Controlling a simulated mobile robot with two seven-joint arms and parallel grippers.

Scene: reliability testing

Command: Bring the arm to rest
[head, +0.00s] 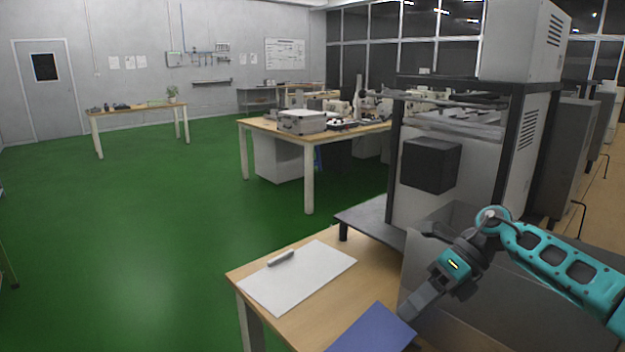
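My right arm (560,262) comes in from the right edge, teal with dark oval cut-outs. Its wrist bends down and left, and my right gripper (408,312) hangs in front of a grey box, above the near end of a wooden table. The fingers look close together, but at this angle I cannot tell whether they are open or shut. I see nothing clearly held. My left arm and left gripper are not in view.
The wooden table (300,325) carries a white sheet (297,277) with a grey cylinder (281,258), a blue folder (362,334) and the grey box (418,262). A tall testing machine (450,195) stands behind. Green floor (140,250) is free at left.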

